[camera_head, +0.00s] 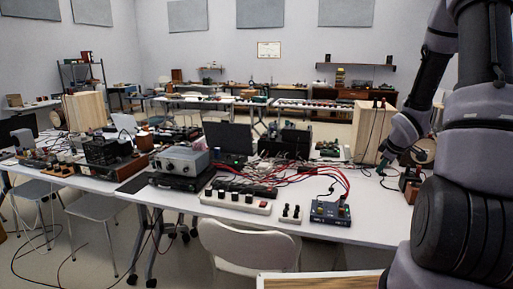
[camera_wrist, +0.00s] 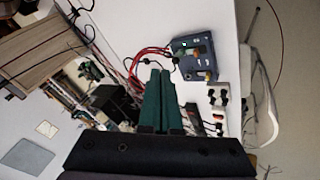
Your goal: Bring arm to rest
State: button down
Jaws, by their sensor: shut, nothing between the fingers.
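My arm stands large at the right side of the head view, its grey and black links reaching down over the right end of the white table. My gripper (camera_head: 382,168) shows small there, pointing down beside a wooden speaker box. In the wrist view, my gripper (camera_wrist: 160,72) has its two dark green fingers together, with nothing held between them. Its tips are near red cables and a blue box with knobs (camera_wrist: 187,46). I cannot tell the exact height of the tips above the table.
The white table (camera_head: 340,232) carries the blue box (camera_head: 330,211), a white power strip (camera_head: 235,202), a silver device (camera_head: 180,161), a laptop (camera_head: 228,138) and tangled cables. The wooden speaker box (camera_head: 370,132) stands close to my gripper. A white chair (camera_head: 247,245) is at the front.

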jog(key=s+a+r+m+h, duration=0.1)
jog(key=s+a+r+m, duration=0.25)
jog(key=r, duration=0.55)
jog(key=s+a+r+m, duration=0.3)
jog(key=s+r+m, duration=0.15)
jog(key=r, duration=0.55)
jog(key=s+a+r+m+y, duration=0.2)
jog(key=s+a+r, duration=0.3)
jog(key=s, duration=0.4)
jog(key=s+a+r+m+y, duration=0.1)
jog(key=s+a+r+m, duration=0.2)
jog(key=s+a, duration=0.5)
jog(key=shift+s+r+m+y, duration=0.3)
jog(key=shift+s+r+y, duration=0.15)
jog(key=shift+r, duration=0.4)
